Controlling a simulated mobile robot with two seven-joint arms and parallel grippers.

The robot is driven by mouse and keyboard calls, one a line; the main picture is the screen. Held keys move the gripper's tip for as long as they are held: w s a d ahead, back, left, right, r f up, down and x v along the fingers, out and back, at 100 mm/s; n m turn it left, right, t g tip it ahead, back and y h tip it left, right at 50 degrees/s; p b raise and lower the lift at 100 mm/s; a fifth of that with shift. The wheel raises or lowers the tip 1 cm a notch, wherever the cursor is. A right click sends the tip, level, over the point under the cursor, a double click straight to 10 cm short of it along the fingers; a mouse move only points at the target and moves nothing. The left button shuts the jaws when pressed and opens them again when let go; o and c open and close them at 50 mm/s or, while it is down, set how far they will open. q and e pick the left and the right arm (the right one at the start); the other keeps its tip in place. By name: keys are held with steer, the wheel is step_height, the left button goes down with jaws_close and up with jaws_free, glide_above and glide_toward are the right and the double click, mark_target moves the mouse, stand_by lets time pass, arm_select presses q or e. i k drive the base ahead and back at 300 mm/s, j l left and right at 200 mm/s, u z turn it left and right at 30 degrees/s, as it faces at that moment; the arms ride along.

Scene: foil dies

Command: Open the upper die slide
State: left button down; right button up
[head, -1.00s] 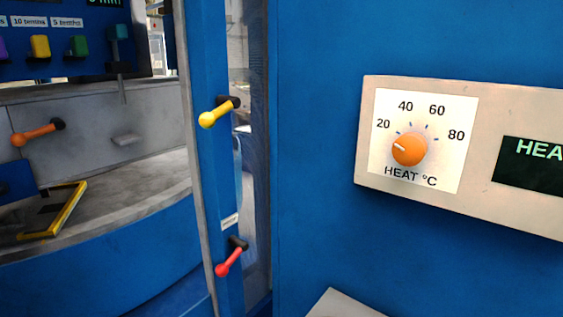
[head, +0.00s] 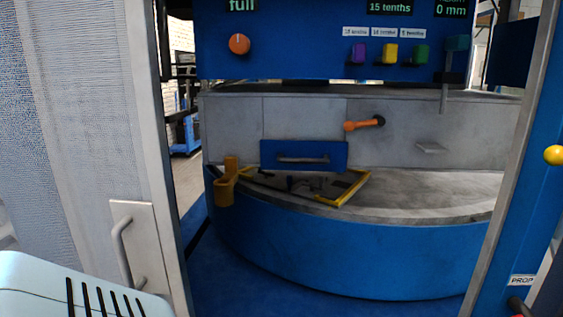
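In the head view, a blue panel with a grey bar handle (head: 303,156) is set in the grey back wall of the machine, above the curved bed. It may be a die slide, but no label on it can be read. An orange lever (head: 364,124) sticks out of the wall to its upper right. A yellow-edged dark frame (head: 343,189) lies on the bed just below the panel. Neither of my grippers is in view.
The curved blue-fronted bed (head: 350,248) fills the middle. A mustard-coloured bracket (head: 226,182) stands at its left end. A grey door with a handle (head: 122,245) is at left. A post with a yellow-knobbed lever (head: 553,155) is at right. A control panel (head: 300,45) hangs above.

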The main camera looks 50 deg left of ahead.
mark_target(317, 156)
steer(key=u, duration=1.45)
